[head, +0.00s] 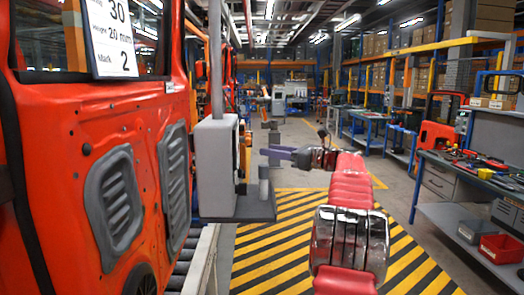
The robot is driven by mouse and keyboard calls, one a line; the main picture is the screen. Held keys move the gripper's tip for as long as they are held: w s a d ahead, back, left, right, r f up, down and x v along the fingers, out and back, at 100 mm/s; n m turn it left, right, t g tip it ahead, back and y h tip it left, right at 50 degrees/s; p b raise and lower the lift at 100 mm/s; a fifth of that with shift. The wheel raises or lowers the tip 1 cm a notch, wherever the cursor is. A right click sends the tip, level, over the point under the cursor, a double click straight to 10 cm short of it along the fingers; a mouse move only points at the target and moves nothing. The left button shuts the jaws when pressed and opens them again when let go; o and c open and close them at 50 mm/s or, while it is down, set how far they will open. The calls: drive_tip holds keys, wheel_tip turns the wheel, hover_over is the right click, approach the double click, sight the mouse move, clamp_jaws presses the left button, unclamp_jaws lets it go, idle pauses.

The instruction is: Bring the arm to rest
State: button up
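My red arm reaches forward from the bottom of the head view, over the striped floor. Its dark wrist bends to the left at the far end. My gripper (279,154) is small there and points left, towards the grey box on the post. I see nothing clearly held in it, but its fingers are too small and overlapped to tell open from shut. It appears apart from the red door (75,140) at the left.
A grey box (216,165) on a post stands close left of my arm, with a dark ledge (245,207) and short cylinder (264,190). A workbench (470,170) with tools and a red bin (502,248) stand right. Yellow-black striped floor (270,260) lies between, clear.

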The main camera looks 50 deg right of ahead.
drive_tip(key=shift+s, duration=0.5)
idle(0.3)
